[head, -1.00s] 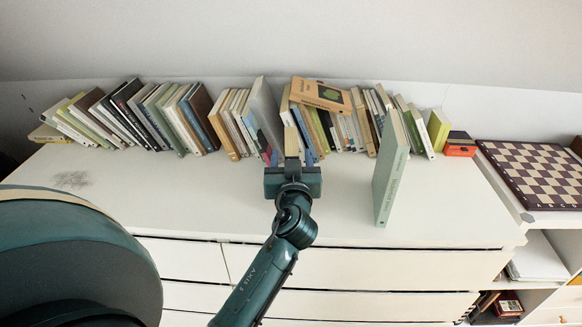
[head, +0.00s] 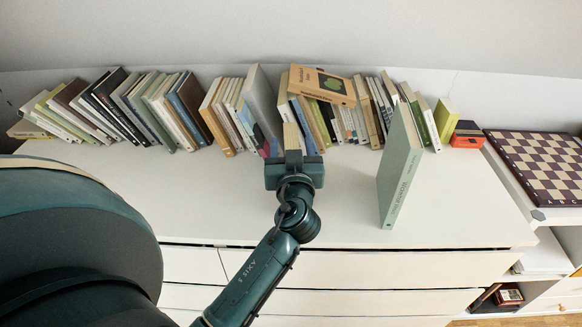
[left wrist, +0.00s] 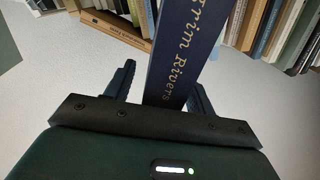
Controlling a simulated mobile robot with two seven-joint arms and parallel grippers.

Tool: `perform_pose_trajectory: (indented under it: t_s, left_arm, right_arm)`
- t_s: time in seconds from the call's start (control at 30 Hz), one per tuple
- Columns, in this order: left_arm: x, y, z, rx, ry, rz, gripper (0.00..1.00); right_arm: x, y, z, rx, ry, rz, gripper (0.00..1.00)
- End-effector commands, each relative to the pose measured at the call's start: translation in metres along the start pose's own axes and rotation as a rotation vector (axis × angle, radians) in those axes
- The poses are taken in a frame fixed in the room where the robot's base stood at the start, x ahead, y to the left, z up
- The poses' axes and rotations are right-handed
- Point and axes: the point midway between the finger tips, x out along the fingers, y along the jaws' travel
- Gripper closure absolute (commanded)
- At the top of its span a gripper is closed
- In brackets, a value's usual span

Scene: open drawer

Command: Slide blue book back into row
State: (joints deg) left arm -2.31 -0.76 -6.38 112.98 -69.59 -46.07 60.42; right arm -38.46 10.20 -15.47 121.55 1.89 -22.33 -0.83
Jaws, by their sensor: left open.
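The blue book (left wrist: 182,55), with gold lettering "Grim Rivers" on its spine, stands in the row on the white cabinet. In the left wrist view its spine reaches down between my left gripper's fingers, close to the right one, with a gap at the left one. In the head view its pale top edge (head: 291,137) shows just beyond the gripper, and the rest is mostly hidden. My left gripper (head: 292,160) is open at the front of the row; it also shows in the left wrist view (left wrist: 162,80). Contact with the book cannot be told. My right gripper is not in view.
A pale green book (head: 400,180) stands alone in front of the row, to the right. An orange-brown book (head: 321,86) lies on top of the row. A chessboard (head: 540,165) is at far right.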

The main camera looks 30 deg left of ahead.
Motion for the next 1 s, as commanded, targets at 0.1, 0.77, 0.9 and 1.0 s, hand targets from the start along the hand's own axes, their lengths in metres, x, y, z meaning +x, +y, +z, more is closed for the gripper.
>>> perform_pose_trajectory:
  t_s: [0.1,0.77,0.9,1.0]
  left_arm:
    - [0.0,-0.0001,0.0001,0.0,0.0,0.0,0.45]
    - [0.0003,-0.0001,0.0,0.0,0.0,0.0,0.98]
    - [0.0003,-0.0001,-0.0001,0.0,0.0,0.0,1.0]
    - [0.0003,-0.0001,-0.0002,0.0,0.0,0.0,1.0]
  right_arm:
    - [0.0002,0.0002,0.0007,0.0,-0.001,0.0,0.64]
    - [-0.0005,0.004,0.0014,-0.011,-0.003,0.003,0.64]
    - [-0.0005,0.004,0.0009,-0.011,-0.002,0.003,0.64]
    - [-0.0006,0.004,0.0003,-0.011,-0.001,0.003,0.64]
